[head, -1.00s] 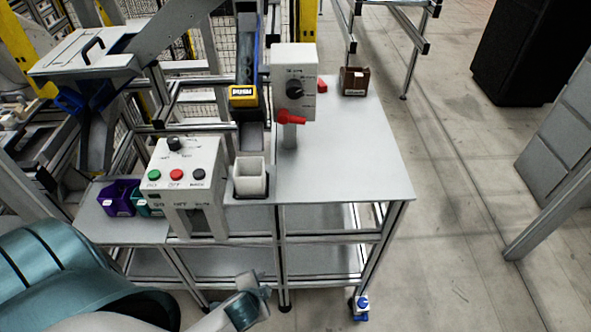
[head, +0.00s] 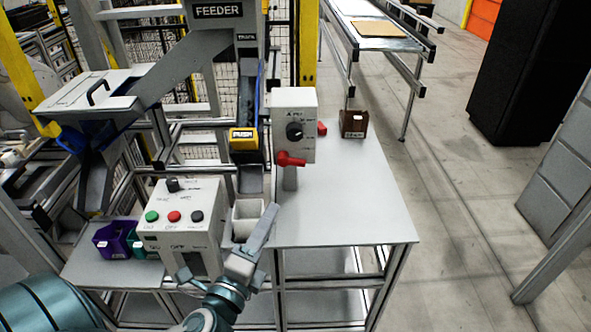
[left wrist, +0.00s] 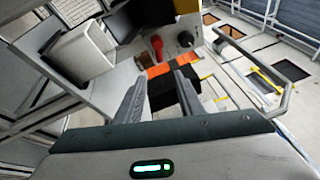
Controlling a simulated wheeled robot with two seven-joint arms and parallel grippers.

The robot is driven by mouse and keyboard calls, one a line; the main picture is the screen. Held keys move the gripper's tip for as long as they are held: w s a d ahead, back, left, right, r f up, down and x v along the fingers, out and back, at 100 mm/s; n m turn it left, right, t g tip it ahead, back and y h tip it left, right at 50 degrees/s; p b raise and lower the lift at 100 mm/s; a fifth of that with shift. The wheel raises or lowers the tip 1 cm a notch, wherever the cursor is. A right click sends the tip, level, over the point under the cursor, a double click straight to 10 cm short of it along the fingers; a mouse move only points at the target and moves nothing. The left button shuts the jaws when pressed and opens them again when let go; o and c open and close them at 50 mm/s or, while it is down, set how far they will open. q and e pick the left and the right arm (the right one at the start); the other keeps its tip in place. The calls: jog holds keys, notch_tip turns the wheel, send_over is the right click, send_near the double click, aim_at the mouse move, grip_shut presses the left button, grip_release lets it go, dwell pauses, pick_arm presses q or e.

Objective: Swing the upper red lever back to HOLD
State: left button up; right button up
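A white box (head: 294,105) on a short post stands on the table. The lettering is too small to read. Another red part (head: 322,128) shows at the box's right, partly hidden. My left gripper (head: 265,225) is in front of the table's near edge, below and left of the lever and apart from it. In the left wrist view its fingers (left wrist: 160,95) are spread and empty, with a red part (left wrist: 157,46) beyond them. My right gripper is out of view.
A white bin (head: 248,212) stands just behind my left gripper. A control box (head: 180,215) with green, red and black buttons is to its left. A yellow-labelled chute (head: 243,140) ends beside the white box. The table's right side (head: 360,205) is clear; a brown box (head: 354,123) stands behind.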

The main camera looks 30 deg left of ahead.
pick_arm(q)
jog(key=shift+w, duration=0.15)
jog(key=p, duration=0.2)
send_near(298, 165)
jog(key=w, duration=0.4)
jog(key=w+a, duration=0.1)
jog(key=w, duration=0.1)
jog(key=shift+w+a+r, duration=0.1)
jog(key=shift+w+r, duration=0.15)
jog(key=shift+w, duration=0.15)
jog(key=shift+w+a, duration=0.15)
jog(key=shift+w, duration=0.6)
grip_shut()
